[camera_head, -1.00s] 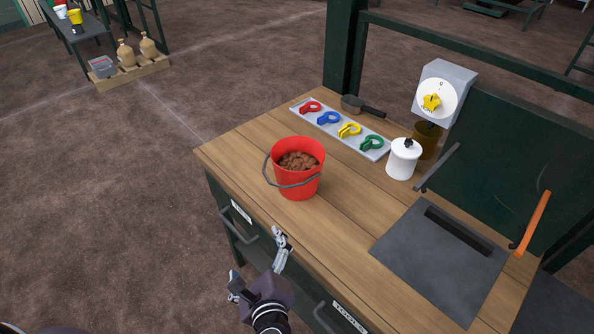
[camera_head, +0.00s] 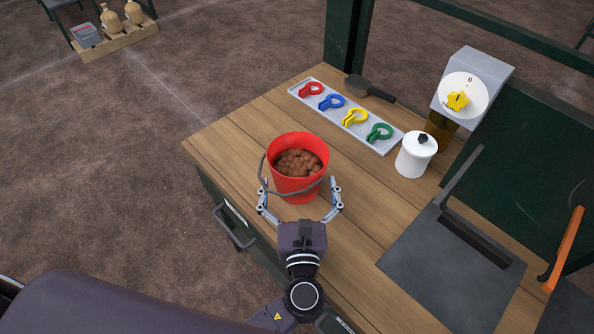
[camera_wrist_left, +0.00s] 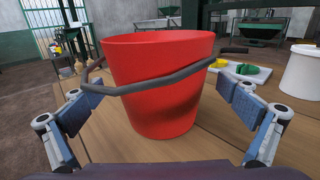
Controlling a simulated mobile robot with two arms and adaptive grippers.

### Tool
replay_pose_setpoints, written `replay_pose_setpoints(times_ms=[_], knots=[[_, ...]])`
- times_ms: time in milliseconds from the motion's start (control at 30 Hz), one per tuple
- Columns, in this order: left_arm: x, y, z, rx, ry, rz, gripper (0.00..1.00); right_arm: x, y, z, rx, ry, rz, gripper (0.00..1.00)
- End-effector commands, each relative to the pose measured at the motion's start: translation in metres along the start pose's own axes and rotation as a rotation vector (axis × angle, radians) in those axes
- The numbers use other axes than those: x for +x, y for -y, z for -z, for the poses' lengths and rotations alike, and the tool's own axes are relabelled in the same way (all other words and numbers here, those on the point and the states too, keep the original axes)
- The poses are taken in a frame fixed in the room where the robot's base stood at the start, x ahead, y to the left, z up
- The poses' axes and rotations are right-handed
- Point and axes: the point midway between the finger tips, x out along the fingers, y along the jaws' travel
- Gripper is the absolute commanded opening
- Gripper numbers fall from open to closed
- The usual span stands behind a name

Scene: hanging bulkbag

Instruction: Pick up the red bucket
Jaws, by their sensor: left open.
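The red bucket (camera_head: 297,172) stands upright on the wooden table, filled with brown lumps. Its dark grey handle hangs down across its near side. My left gripper (camera_head: 300,195) is open at the near side of the bucket, with one finger to each side of its lower body. In the left wrist view the bucket (camera_wrist_left: 160,90) fills the middle, and the open fingers of the left gripper (camera_wrist_left: 165,112) stand to its left and right with gaps. The handle crosses the bucket's front there and passes close to the left finger. My right gripper is not in view.
A grey tray (camera_head: 345,118) with red, blue, yellow and green clips lies behind the bucket. A scoop (camera_head: 368,90) lies at the back.

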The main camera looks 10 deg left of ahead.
Motion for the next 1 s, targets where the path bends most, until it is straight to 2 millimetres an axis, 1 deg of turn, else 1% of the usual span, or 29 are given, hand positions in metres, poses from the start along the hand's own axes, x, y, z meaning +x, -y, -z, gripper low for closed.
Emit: replay_pose_setpoints(times_ms=[33,100,200,333,433,533,800,1000], knots=[[0.009,0.000,-0.002,0.000,0.002,-0.001,1.00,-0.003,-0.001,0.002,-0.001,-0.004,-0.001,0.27],[0.020,0.000,-0.002,-0.001,0.002,0.000,1.00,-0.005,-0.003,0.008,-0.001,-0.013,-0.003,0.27],[0.033,0.000,-0.001,-0.002,0.000,-0.001,1.00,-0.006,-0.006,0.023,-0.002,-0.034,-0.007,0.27],[0.040,0.000,-0.001,-0.003,-0.001,0.000,1.00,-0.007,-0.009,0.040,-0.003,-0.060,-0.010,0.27],[0.040,0.000,0.000,-0.003,-0.001,0.000,1.00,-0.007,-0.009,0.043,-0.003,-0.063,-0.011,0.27],[0.039,0.000,0.000,-0.003,-0.001,0.000,0.99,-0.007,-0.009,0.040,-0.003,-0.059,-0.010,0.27],[0.039,0.000,0.000,-0.003,-0.001,0.000,0.69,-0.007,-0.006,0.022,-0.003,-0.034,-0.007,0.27],[0.039,0.000,0.000,-0.003,-0.001,0.000,0.47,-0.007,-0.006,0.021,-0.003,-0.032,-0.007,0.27]])
